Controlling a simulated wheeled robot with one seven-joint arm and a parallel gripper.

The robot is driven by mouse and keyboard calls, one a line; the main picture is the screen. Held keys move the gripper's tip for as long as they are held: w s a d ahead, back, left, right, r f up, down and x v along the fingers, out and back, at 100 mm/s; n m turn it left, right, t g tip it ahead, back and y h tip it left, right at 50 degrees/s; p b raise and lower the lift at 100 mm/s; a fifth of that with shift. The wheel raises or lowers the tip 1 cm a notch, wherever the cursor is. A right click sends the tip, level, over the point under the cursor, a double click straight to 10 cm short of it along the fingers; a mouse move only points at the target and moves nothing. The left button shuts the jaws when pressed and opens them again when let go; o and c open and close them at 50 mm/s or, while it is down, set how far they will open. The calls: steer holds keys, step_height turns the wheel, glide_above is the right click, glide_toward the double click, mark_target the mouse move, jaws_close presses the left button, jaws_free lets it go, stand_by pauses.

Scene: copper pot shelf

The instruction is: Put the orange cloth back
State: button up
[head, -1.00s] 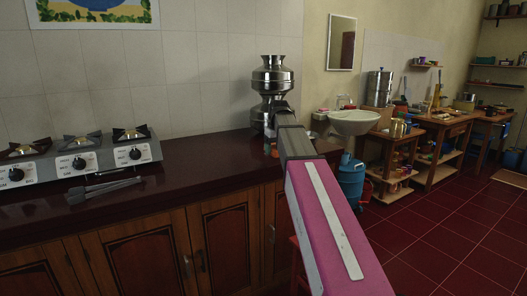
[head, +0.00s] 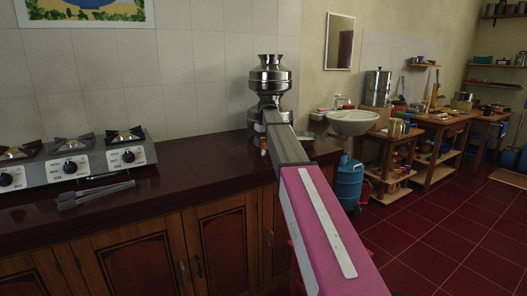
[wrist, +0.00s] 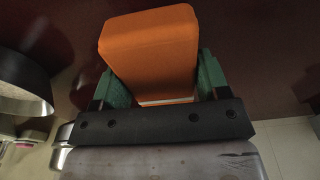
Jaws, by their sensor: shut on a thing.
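The orange cloth (wrist: 150,45) shows in the wrist view as a thick, block-like orange shape. My gripper (wrist: 160,80) is shut on it, with one green finger on each side. The cloth is over a dark red-brown surface; I cannot tell whether it touches it. In the head view my arm hides most of the gripper, and only a small orange and green patch shows at its end, low in front of the stacked steel pots.
The stacked steel pots (head: 270,85) stand on the dark counter (head: 200,163) against the tiled wall. A gas stove (head: 75,160) and tongs (head: 95,193) are at left. A sink (head: 353,122) and a blue container (head: 350,183) are at right. A round vessel (wrist: 22,90) is close at left in the wrist view.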

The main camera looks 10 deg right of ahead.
mark_target(264, 155)
steer(key=shift+w+a+f, duration=0.1)
steer(key=shift+w+f, duration=0.25)
steer(key=shift+w, duration=0.1)
steer(key=shift+f, duration=1.95)
steer(key=o, duration=0.9)
steer(key=shift+f, duration=0.1)
steer(key=r, duration=0.4)
steer(key=s+r, duration=0.1)
steer(key=r, duration=0.7)
steer(key=shift+s+d+r, duration=0.1)
steer(key=shift+s+d, duration=0.1)
steer(key=shift+d, duration=0.05)
